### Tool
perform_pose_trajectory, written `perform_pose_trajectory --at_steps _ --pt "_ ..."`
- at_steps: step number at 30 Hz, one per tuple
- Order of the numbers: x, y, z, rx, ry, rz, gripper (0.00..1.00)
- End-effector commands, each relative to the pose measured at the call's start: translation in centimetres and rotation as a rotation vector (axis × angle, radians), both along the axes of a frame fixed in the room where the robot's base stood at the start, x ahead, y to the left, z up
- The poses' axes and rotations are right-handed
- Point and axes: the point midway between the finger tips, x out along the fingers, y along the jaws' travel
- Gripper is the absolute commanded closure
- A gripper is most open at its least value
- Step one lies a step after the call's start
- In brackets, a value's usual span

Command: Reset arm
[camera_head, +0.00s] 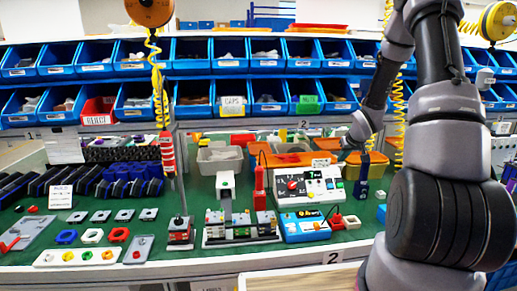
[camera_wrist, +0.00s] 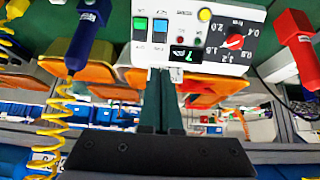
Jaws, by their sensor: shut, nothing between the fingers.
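The white control panel (camera_head: 308,187) stands on the green workbench in the head view. It has a red rotary knob (camera_head: 292,185), a small display and green, blue and yellow parts. In the wrist view the panel (camera_wrist: 190,12) appears upside down, with the red knob (camera_wrist: 235,41) on a black numbered dial at the upper right. The display shows a green digit. My gripper (camera_wrist: 163,76) is shut and empty, with its fingertips in front of the panel's edge and apart from the knob. In the head view, my arm's end is small and its fingers are hard to make out.
A blue-handled tool (camera_head: 362,178) and a red-handled tool (camera_head: 260,182) flank the panel. A blue meter (camera_head: 303,226) lies in front of it. Orange bins (camera_head: 296,158) stand behind it. Blue bins (camera_head: 230,92) fill the shelves. A yellow coiled cord (camera_wrist: 45,125) hangs at left in the wrist view.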

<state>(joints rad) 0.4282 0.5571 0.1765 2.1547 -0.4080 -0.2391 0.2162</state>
Motion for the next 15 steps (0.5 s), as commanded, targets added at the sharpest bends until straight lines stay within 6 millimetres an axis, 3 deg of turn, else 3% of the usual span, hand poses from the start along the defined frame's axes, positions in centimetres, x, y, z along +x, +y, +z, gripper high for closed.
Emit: perform_pose_trajectory --at_steps 5,8,15 --pt "-2.1 1.2 7.7 -0.036 0.0 -0.066 1.0" --pt "-4.4 2.3 12.1 -0.041 0.007 -0.115 1.0" --pt "-11.5 5.9 20.7 0.01 0.013 -0.216 1.0"
